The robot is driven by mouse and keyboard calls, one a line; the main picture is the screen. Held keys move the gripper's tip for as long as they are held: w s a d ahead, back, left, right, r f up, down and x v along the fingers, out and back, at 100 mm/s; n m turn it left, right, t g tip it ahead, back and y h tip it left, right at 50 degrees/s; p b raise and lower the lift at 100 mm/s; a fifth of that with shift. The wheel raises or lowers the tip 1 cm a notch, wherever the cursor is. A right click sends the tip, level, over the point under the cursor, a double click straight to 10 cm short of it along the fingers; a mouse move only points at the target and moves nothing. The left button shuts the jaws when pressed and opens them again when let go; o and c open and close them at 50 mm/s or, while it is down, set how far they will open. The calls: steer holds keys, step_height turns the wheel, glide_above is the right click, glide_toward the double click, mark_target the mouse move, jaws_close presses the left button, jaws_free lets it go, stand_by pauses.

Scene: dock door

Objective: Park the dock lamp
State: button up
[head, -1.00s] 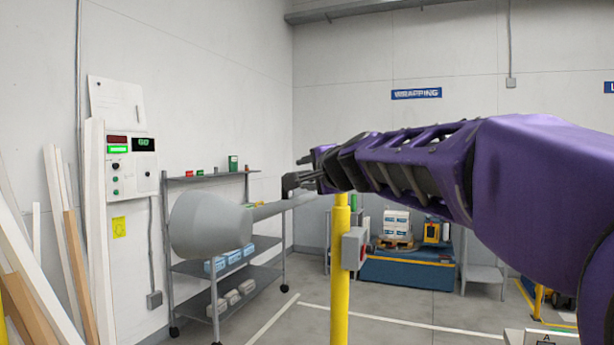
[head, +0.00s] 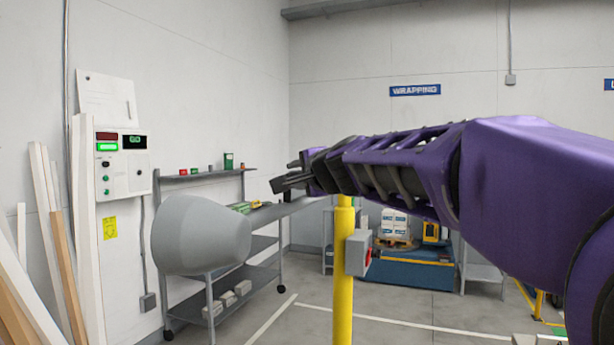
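The dock lamp (head: 200,236) is a large grey, blunt cone-shaped head at left centre in the head view. A grey arm (head: 285,210) runs from it to the right, toward a yellow post (head: 343,275), and passes behind my gripper. My gripper (head: 283,174) is above this arm, to the right of the lamp head. Its dark fingers point left with a gap between them, and nothing shows in the gap. I see no contact between the gripper and the lamp. The joint of the arm at the post is hidden behind my arm and gripper.
A wall panel (head: 123,165) with a green "GO" display hangs at left, beside leaning boards (head: 85,230). A grey wheeled shelf (head: 262,275) stands behind the lamp. A grey box (head: 357,252) is on the post. A blue platform (head: 410,272) stands at the back.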

jaws_close()
stand_by(1.2)
